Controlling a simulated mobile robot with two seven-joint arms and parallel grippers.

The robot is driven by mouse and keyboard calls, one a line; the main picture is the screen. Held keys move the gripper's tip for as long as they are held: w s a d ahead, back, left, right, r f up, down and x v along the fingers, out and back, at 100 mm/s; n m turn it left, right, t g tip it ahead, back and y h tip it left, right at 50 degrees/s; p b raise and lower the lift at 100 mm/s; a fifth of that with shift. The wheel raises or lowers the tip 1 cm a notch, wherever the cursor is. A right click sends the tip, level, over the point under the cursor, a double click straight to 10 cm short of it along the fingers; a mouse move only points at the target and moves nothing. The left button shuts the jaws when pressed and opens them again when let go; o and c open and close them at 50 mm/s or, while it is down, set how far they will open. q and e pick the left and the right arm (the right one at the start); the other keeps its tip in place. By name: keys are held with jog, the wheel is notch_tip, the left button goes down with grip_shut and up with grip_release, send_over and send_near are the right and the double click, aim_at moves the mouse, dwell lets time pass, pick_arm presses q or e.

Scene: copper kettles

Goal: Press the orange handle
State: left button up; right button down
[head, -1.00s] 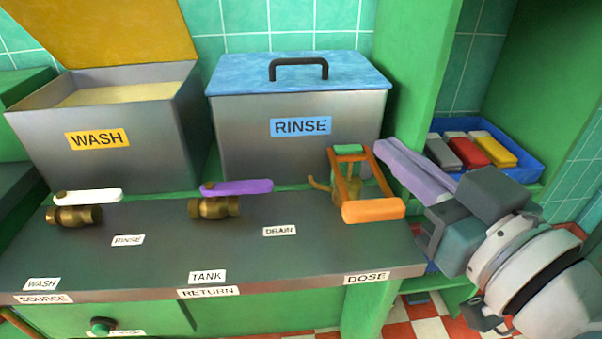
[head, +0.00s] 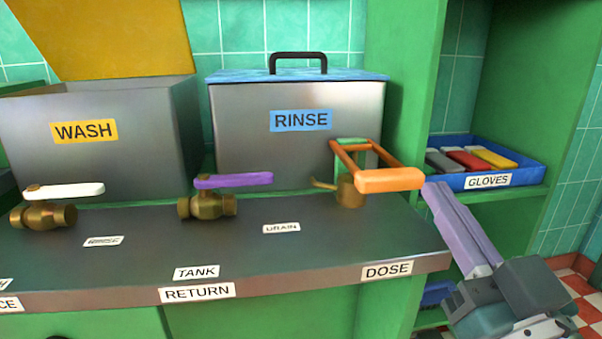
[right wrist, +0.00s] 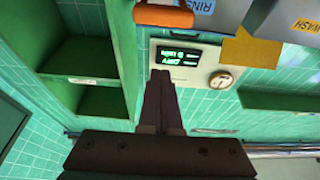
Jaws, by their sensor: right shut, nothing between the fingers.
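The orange handle (head: 390,180) is a thick bar on an orange frame over a small brass pump (head: 350,190). The pump stands at the right end of the grey counter, behind the DOSE label (head: 387,270). My right gripper (head: 432,186) is shut and empty, its purple fingers pointing up just right of the handle. In the head view the tips lie close to the handle's right end; I cannot tell if they touch. In the right wrist view the handle (right wrist: 163,17) shows at the top, beyond the shut fingertips (right wrist: 161,74). My left gripper is not in view.
The RINSE tank (head: 300,150) and the open WASH tank (head: 100,160) stand behind the counter (head: 330,255). Purple (head: 234,180) and white (head: 65,190) valve levers are to the left. A blue GLOVES tray (head: 530,176) sits on the right shelf.

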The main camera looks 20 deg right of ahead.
jog(key=x, duration=1)
notch_tip(320, 180, down, 4)
jog(key=b, duration=0.3)
jog(key=shift+a, duration=0.1)
